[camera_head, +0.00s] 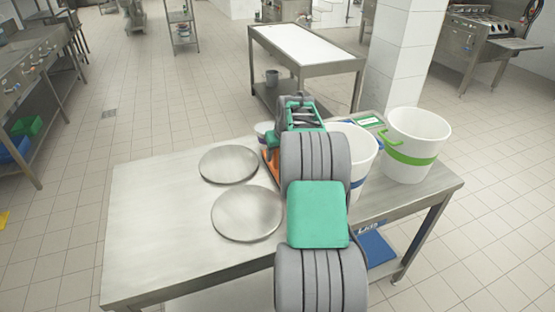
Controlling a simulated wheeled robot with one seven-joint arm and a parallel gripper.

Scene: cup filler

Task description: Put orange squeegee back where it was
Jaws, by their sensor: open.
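An orange thing (269,166), likely the orange squeegee, shows as a thin strip on the steel table just left of my arm. Most of it is hidden behind my arm. My gripper (297,100) is at the far end of my arm, over the back part of the table. Its fingers are small and partly hidden, but it is open. I cannot tell whether it touches the orange thing.
Two round metal discs (229,164) (247,213) lie on the steel table (150,230). A white bucket with a green band (417,140) and a white bucket with a blue band (364,148) stand right of my arm. The table's left side is clear.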

